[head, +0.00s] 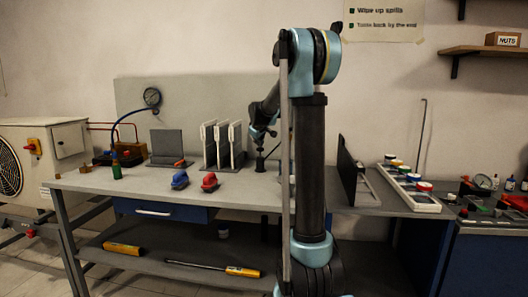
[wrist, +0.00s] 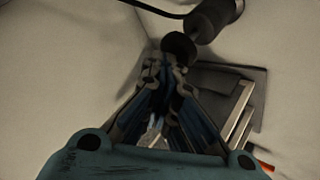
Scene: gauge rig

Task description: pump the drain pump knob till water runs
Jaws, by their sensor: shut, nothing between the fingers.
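My gripper (head: 260,142) is over the middle of the workbench (head: 110,180), pointing down, to the right of the upright panels. A small dark upright piece (head: 260,163) stands on the bench right below it and looks like the drain pump. In the wrist view my gripper (wrist: 165,65) is shut and empty, its fingers together. A round black knob (wrist: 181,46) shows just beyond the fingertips; I cannot tell whether they touch it. A dark cylinder (wrist: 214,18) with a thin dark line lies past the knob. I see no running water.
Grey panels in a rack (head: 222,145) stand left of my gripper. Blue (head: 180,180) and red (head: 210,182) small tools lie in front of it. A dark upright plate (head: 347,170) and a white tray (head: 408,190) are to the right.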

